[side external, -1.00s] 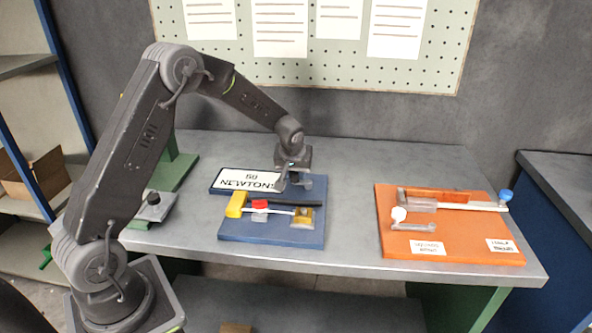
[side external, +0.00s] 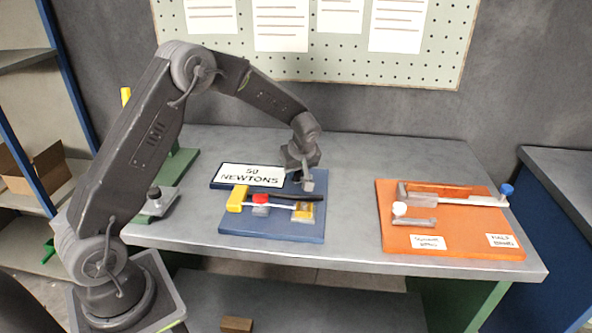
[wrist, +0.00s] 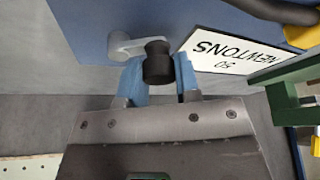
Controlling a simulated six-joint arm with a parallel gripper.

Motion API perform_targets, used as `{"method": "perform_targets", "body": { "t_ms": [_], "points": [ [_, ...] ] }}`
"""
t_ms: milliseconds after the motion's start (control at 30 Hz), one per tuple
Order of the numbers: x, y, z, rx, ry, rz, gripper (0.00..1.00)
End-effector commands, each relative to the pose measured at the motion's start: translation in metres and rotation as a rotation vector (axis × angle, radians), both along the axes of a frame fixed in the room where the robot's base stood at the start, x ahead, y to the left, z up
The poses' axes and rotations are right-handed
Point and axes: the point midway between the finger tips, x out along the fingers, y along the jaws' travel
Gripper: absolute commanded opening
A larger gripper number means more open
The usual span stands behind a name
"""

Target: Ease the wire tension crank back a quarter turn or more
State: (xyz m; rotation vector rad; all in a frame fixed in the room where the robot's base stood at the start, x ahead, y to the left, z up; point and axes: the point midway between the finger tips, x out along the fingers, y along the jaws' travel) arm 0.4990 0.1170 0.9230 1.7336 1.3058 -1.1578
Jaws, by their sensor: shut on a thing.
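The crank is a grey arm (wrist: 128,46) with a dark round knob (wrist: 157,63), seen in the wrist view beside the edge of the blue board. The blue board (side external: 270,233) lies on the bench and bears a white "50 NEWTONS" sign (side external: 252,175). My gripper (wrist: 160,80) has its blue fingers on either side of the knob and is shut on it. In the side view my gripper (side external: 306,184) is low at the board's back right, right of the sign, and mostly hides the crank there.
A yellow block (side external: 237,199), a red piece (side external: 261,198) and a dark bar (side external: 290,197) lie on the blue board. An orange board (side external: 450,240) with a white-knobbed lever (side external: 400,209) is to the right. A green stand (side external: 180,165) is to the left. Bench between the boards is clear.

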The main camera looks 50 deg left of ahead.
Motion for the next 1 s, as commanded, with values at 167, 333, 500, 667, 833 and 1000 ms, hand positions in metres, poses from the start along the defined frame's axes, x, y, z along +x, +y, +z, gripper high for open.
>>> {"method": "perform_targets", "body": {
  "t_ms": [167, 333, 500, 667, 833, 1000],
  "points": [
    [0.0, -0.001, 0.0, -0.001, 0.0, 0.002, 0.07],
    [0.0, -0.001, 0.0, -0.001, 0.001, 0.001, 0.07],
    [0.0, 0.0, 0.0, -0.001, 0.0, 0.0, 0.46],
    [0.0, 0.0, 0.0, -0.001, 0.0, 0.0, 0.55],
    [0.0, 0.0, 0.001, 0.0, 0.0, 0.0, 0.55],
    [-0.001, -0.006, 0.014, 0.0, -0.002, -0.001, 0.55]
  ]
}}
